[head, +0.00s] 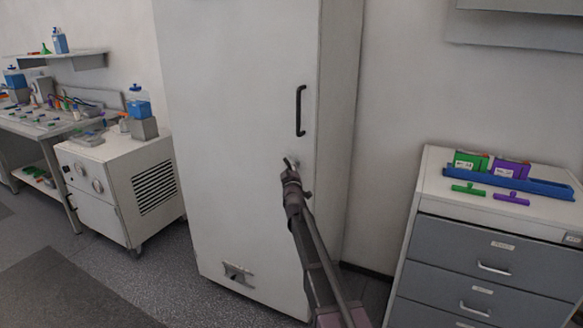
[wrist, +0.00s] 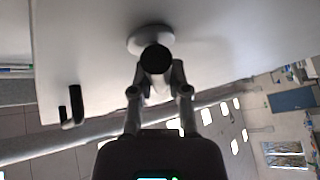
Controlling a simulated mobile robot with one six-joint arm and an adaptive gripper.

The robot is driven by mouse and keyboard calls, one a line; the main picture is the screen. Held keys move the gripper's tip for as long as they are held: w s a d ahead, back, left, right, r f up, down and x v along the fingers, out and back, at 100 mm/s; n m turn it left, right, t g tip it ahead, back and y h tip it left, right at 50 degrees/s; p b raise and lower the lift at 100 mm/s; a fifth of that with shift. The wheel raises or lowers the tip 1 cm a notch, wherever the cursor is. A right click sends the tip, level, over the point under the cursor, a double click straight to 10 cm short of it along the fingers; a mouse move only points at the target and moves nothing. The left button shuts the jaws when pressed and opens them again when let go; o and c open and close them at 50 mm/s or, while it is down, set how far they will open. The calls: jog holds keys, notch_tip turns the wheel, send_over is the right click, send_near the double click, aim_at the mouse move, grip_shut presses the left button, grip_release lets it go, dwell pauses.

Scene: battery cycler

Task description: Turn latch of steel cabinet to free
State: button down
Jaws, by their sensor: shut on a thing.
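The steel cabinet (head: 245,130) is tall and pale, with its door shut. A black bar handle (head: 300,110) is on the right side of the door and shows at the left in the wrist view (wrist: 70,108). Below it is the latch (head: 291,161), with a round pale base and a dark knob end in the wrist view (wrist: 155,57). My gripper (head: 289,172) reaches up to the latch. In the wrist view its fingers (wrist: 157,80) are closed around the latch, one on each side. The fingers partly hide the latch's stem.
A drawer cabinet (head: 490,240) with a blue tray (head: 510,181) stands at the right. A white wheeled unit (head: 120,185) stands left of the cabinet, by a workbench (head: 45,125). Grey floor (head: 165,270) is open at the front left.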

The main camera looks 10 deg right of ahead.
jog(key=shift+m+b, duration=0.3)
jog(key=shift+m, duration=0.1)
jog(key=m+h+b, duration=0.1)
jog(key=m, duration=0.1)
jog(key=m+t+h+b, duration=0.1)
jog(key=m+h, duration=0.1)
jog(key=shift+t, duration=0.3)
jog(key=m+h+b, duration=0.1)
jog(key=m+h, duration=0.2)
jog(key=m, duration=0.1)
jog(key=m+h+b, duration=0.1)
jog(key=m+h, duration=0.2)
jog(key=m, duration=0.1)
jog(key=shift+s+d+r, duration=0.1)
jog(key=shift+d+r, duration=0.1)
jog(key=shift+m, duration=0.5)
jog(key=c, duration=0.6)
grip_release()
jog(key=shift+s, duration=0.15)
jog(key=shift+d+r, duration=0.1)
